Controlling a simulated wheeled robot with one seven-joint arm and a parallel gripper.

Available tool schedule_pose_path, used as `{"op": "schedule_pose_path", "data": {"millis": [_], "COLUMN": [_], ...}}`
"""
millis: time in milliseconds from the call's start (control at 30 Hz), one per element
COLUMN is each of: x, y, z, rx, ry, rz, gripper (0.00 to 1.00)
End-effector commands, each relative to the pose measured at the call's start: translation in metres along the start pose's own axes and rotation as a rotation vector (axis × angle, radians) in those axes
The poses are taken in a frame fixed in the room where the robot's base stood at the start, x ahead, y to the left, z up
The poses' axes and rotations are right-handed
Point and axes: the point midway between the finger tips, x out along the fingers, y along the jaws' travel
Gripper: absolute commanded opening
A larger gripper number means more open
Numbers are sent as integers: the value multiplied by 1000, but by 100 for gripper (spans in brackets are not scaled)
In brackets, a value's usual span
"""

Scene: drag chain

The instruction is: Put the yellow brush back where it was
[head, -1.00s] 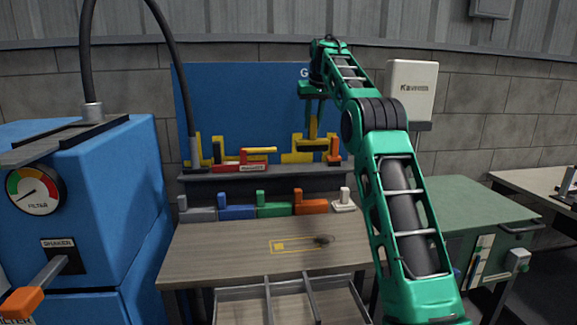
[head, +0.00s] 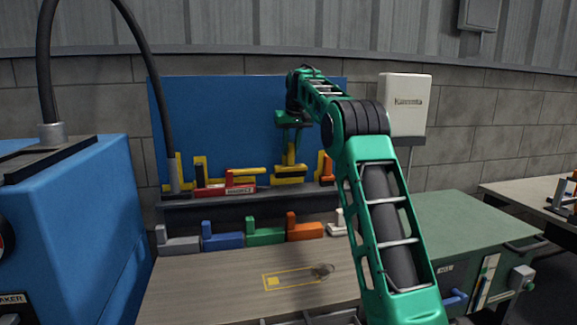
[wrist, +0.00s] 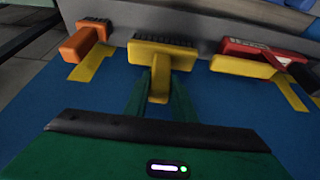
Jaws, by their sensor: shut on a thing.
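The yellow brush (wrist: 163,54) has a yellow block, dark bristles and an upright yellow handle (head: 291,153). My gripper (wrist: 161,92) is shut on that handle. In the head view my gripper (head: 292,130) is above the brush, in front of the blue board (head: 240,120). The brush block (head: 288,180) is upright at the upper shelf (head: 245,205), between the red brush and the orange brush. Whether its bristles touch the shelf I cannot tell. My gripper's body hides part of the board in the wrist view.
The red brush (wrist: 262,52) and the orange brush (wrist: 84,40) stand close on either side, by yellow marks on the board. Grey, blue (head: 222,241), green and other coloured brushes line the lower level. The wooden tabletop (head: 215,285) has a yellow outline and is otherwise mostly clear.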

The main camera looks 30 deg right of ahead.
Motion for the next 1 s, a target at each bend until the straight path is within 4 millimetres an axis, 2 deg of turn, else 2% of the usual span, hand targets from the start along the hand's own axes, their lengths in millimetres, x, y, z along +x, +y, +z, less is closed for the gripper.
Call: {"op": "schedule_pose_path", "data": {"millis": [467, 833, 867, 900, 933, 1000], "x": [42, 46, 46, 46, 46, 46], "y": [-2, -2, -2, -2, -2, -2], "z": [18, 19, 19, 19, 19, 19], "rx": [-1, -1, -1, -1, -1, -1], "ry": [2, 2, 1, 1, 1, 1], "rz": [-1, -1, 0, 0, 0, 0], "gripper": [0, 0, 28, 38, 42, 42]}}
